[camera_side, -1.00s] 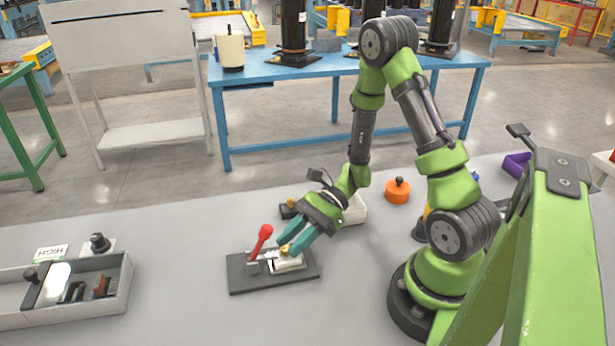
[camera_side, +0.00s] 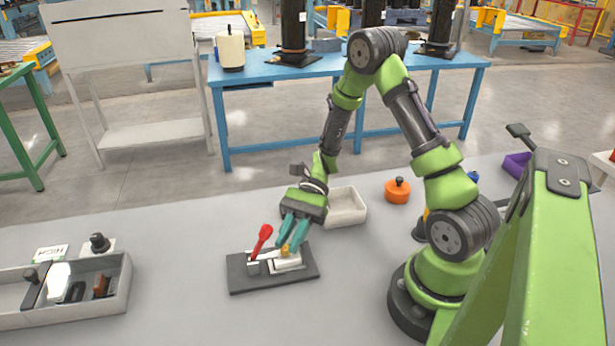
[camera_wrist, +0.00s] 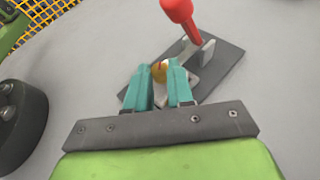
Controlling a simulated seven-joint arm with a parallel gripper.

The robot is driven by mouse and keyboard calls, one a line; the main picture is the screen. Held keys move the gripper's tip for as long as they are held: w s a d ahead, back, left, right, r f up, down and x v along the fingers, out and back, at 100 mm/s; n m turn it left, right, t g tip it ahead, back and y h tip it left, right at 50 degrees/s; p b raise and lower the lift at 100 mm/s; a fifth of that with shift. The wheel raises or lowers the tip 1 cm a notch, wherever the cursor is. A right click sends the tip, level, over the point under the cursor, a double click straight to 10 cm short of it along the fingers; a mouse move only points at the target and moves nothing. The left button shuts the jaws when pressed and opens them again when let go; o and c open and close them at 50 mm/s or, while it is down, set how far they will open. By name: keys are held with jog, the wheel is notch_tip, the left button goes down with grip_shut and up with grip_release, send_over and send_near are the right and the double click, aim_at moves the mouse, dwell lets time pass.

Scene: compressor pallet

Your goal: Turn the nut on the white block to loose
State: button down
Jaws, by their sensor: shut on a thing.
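The white block (camera_side: 288,263) sits on a dark grey plate (camera_side: 300,276) on the table. A brass-coloured nut (camera_side: 285,250) stands on the block; in the wrist view the nut (camera_wrist: 158,71) lies between the two teal fingertips. My gripper (camera_side: 290,243) reaches down over the block with its fingers shut on the nut. The wrist view shows the gripper (camera_wrist: 161,78) from behind. The fingers hide part of the nut and the block. A red-handled lever clamp (camera_side: 264,236) stands on the plate, left of the nut, its handle tilted up.
A white open bin (camera_side: 345,206) stands behind the plate. An orange round part (camera_side: 397,191) lies further right. A grey divided tray (camera_side: 72,310) with several parts stands at the left. The table between tray and plate is clear.

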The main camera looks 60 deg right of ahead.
jog(key=c, duration=1)
grip_release()
jog(key=shift+o, duration=0.2)
jog(key=shift+d, duration=0.1)
jog(key=v, duration=1.6)
jog(key=shift+d+r, duration=0.25)
